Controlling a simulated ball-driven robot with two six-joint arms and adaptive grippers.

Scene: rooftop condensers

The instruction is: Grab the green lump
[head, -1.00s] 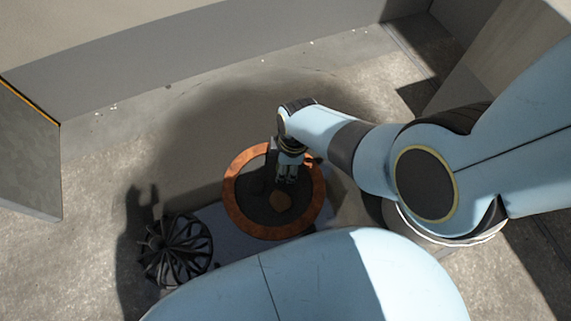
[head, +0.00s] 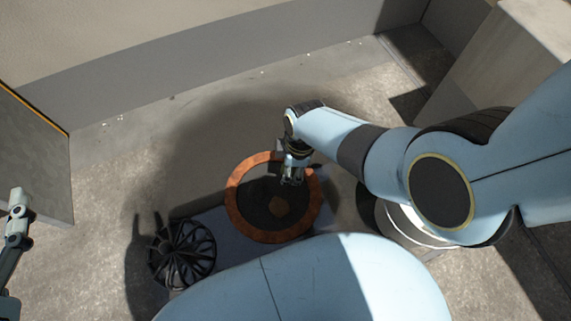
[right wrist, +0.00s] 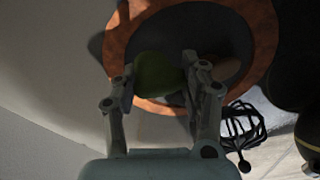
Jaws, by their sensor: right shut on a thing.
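The green lump (right wrist: 158,75) is a dark green rounded piece in the right wrist view. My right gripper (right wrist: 160,88) has its two fingers on either side of it, shut on it. In the head view my right gripper (head: 291,181) is over the upper right part of a round dish with an orange rim (head: 236,212); I cannot make out the green lump there. Part of what looks like my left gripper (head: 17,210) shows at the left edge, away from the dish; whether it is open is not clear.
A brown lump (head: 278,207) lies in the dark inside of the dish. A black wire-like round basket (head: 182,254) stands left of the dish. A grey wall (head: 200,75) runs behind, and a panel (head: 35,150) stands at left. The floor between is mostly clear.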

